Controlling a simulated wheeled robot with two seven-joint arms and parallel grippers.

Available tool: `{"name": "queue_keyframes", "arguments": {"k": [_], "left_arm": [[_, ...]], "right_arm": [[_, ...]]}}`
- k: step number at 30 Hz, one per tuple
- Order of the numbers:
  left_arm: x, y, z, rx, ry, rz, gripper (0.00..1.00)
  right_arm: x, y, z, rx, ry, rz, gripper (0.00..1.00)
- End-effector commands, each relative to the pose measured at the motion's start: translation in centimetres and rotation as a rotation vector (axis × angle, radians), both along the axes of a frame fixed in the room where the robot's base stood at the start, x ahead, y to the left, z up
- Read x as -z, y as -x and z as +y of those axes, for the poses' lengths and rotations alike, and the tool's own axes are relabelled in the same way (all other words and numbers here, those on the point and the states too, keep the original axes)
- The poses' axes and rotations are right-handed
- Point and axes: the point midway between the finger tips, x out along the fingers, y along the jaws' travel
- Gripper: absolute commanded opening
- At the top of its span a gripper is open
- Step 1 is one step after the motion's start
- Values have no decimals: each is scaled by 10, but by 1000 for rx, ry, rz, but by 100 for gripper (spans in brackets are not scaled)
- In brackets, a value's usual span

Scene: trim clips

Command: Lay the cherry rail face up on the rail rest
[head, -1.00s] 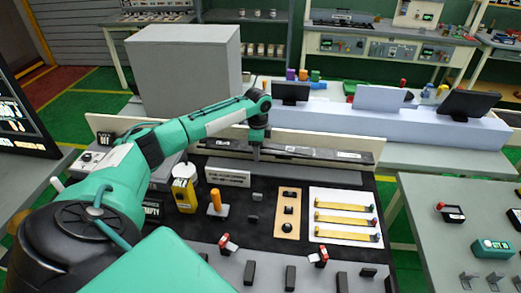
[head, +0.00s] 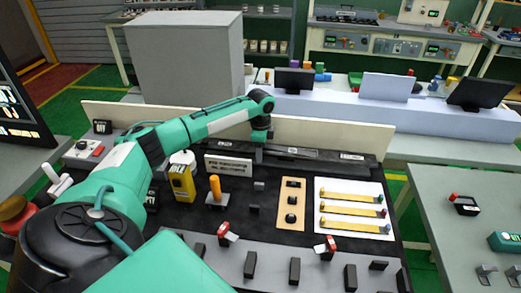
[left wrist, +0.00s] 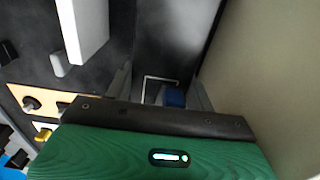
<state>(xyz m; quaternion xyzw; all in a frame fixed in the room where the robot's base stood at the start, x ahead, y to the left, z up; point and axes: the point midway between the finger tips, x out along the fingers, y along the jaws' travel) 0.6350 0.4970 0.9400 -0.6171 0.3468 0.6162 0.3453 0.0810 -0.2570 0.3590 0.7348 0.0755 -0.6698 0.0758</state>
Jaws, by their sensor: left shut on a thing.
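My left gripper (head: 260,155) points down at the back of the black work mat, at the left part of a long dark grey strip (head: 320,166). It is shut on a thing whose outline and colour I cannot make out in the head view. In the left wrist view, the fingers (left wrist: 163,90) stand over a dark surface, with a small blue patch (left wrist: 175,97) and a thin white outline between them. No cherry-coloured rail is clear in either view, so I cannot tell which piece it is or its face. My right gripper is not in view.
A small white sign (head: 228,165) stands left of the gripper. A yellow bottle (head: 182,182), an orange-topped post (head: 215,188), a tan button board (head: 291,205) and a white card (head: 330,226) with yellow strips are nearer. A cream wall (head: 330,135) runs behind.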

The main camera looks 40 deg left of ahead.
Motion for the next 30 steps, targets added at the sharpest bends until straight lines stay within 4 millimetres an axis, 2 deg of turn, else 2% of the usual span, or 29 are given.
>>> {"name": "queue_keyframes", "arguments": {"k": [9,25,26,29,30], "left_arm": [[2,0,0,0,1,-2,18],[12,0,0,0,2,-1,18],[12,0,0,0,1,-2,58],[12,0,0,0,0,-1,78],[12,0,0,0,0,-1,80]], "right_arm": [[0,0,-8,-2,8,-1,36],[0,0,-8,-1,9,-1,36],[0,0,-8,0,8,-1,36],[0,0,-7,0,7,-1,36],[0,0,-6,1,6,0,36]]}}
